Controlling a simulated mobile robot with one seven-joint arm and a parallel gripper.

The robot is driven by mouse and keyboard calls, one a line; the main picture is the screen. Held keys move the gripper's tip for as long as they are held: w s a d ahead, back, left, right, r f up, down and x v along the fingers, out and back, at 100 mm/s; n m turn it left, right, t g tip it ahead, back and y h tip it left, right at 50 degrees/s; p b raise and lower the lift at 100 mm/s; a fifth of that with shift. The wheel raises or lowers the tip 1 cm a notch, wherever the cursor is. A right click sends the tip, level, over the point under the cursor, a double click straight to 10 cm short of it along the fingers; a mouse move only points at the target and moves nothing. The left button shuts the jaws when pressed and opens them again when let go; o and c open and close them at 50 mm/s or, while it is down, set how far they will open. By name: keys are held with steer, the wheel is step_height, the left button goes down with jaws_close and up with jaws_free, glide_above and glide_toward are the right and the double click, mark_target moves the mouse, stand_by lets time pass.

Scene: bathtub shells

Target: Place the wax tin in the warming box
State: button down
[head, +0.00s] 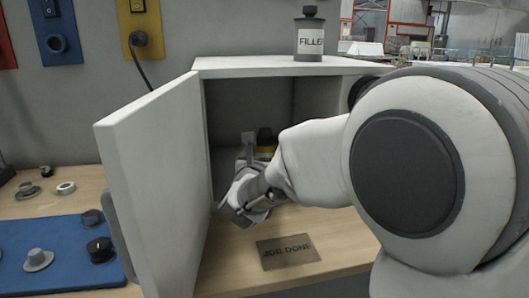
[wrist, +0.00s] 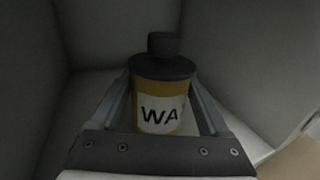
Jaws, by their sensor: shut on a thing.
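The wax tin (wrist: 160,95) is yellow with a dark cap and a white label reading "WA". It stands upright between the two fingers of my gripper (wrist: 161,105) in the wrist view, and the gripper is shut on it. In the head view the tin (head: 265,146) shows only in part, behind my arm. The warming box (head: 303,66) is a white cabinet with its door (head: 160,190) swung open to the left. My gripper and the tin are inside the box. Whether the tin touches the box floor cannot be told.
A filler can (head: 309,40) stands on top of the box. A "JOB DONE" plate (head: 288,251) lies on the bench in front of the opening. A blue mat (head: 60,255) with several knobs lies left of the door. A cable hangs on the wall.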

steer(key=shift+f+b, duration=0.1)
steer(key=shift+b, duration=0.2)
jaws_free()
steer(key=shift+r+p, duration=0.25)
steer(key=shift+p, duration=0.2)
steer(key=s, duration=0.4)
steer(key=s+a, duration=0.1)
steer(key=s, duration=0.3)
steer(key=s+a, duration=0.1)
steer(key=s, duration=0.3)
steer(key=shift+a+f+p, duration=0.15)
steer(key=shift+p, duration=0.2)
steer(key=shift+w, duration=0.1)
